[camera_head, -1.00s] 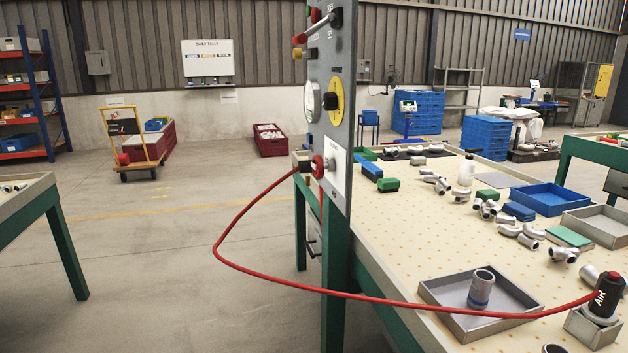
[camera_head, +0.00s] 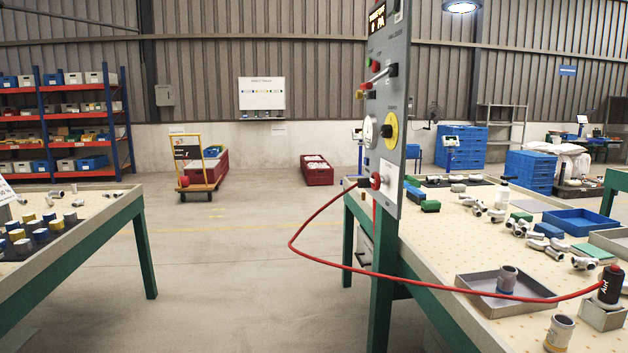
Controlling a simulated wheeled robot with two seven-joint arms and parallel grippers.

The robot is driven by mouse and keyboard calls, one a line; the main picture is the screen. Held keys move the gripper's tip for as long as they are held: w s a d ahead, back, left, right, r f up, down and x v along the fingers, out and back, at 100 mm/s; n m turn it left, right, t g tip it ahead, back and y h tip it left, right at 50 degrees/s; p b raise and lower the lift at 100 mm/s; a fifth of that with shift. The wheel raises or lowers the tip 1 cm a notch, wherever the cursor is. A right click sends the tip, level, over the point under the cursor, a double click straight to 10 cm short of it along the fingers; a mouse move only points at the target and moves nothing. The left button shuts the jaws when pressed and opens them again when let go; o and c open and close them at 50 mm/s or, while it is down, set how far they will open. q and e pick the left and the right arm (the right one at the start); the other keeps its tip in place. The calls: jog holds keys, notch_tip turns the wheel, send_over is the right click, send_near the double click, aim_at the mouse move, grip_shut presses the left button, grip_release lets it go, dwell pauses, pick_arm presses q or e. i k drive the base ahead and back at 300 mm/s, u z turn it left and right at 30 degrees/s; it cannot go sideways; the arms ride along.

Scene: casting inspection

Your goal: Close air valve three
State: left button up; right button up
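A grey upright control panel (camera_head: 402,95) stands at the near left edge of the right workbench, seen at a steep angle. It carries a lit display (camera_head: 377,17), a lever (camera_head: 379,76) with a red grip, a round white gauge (camera_head: 370,132) and a yellow disc (camera_head: 391,142) with a black knob. Lower down, a red fitting (camera_head: 376,181) sits on a white plate, with a red hose (camera_head: 330,262) running from there. I cannot tell which control is air valve three; no number is readable. Neither of my grippers is in view.
The hose loops over open floor to a black "Air" tool (camera_head: 609,286) on the right workbench (camera_head: 450,232). A metal tray (camera_head: 478,281) and castings lie there. Another workbench (camera_head: 85,235) stands at left. The floor (camera_head: 240,285) between the benches is clear.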

aim_at(375, 182)
jog(key=u, duration=0.6)
jog(key=i, duration=0.8)
jog(key=u, duration=0.15)
